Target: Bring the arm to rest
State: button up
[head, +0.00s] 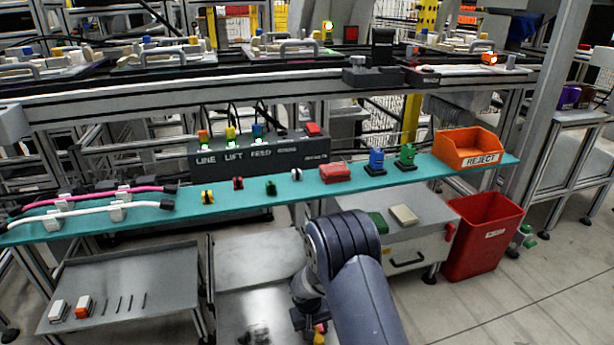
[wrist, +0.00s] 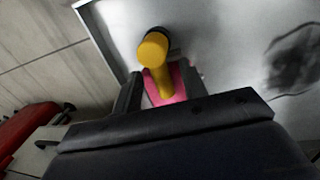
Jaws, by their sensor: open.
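My arm (head: 345,255) reaches down over a grey metal surface at the bottom centre of the head view. My gripper (head: 311,322) points downward, partly hidden by my own arm in the head view. In the wrist view my gripper (wrist: 163,88) has its two dark fingers apart. A yellow part with a rounded end and a pink base (wrist: 158,66) shows between the fingers. It also shows as a small pink and yellow thing (head: 319,335) below the gripper in the head view. I cannot tell whether the fingers touch it.
A teal shelf (head: 225,201) with small parts crosses ahead of my arm. An orange reject bin (head: 468,147) stands on its right end. A red bin (head: 484,235) and a drawer cabinet (head: 405,250) stand right. A grey tray table (head: 125,280) is left.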

jog(key=shift+r, duration=0.15)
notch_tip(320, 180, up, 11)
jog(key=a+p, duration=0.2)
jog(key=p, duration=0.3)
jog(key=f+b, duration=0.1)
jog(key=f, duration=0.3)
jog(key=d+f+b, duration=0.1)
jog(key=f+b, duration=0.1)
jog(key=f, duration=0.1)
jog(key=d+f+b, duration=0.1)
jog(key=f+b, duration=0.1)
jog(key=f, duration=0.2)
jog(key=shift+f, duration=0.3)
jog(key=shift+r+n, duration=0.2)
jog(key=shift+n, duration=0.1)
jog(key=n, duration=0.3)
jog(key=shift+s+a+t+p, duration=0.25)
jog(key=shift+a+t+p, duration=0.05)
jog(key=shift+a+p, duration=0.05)
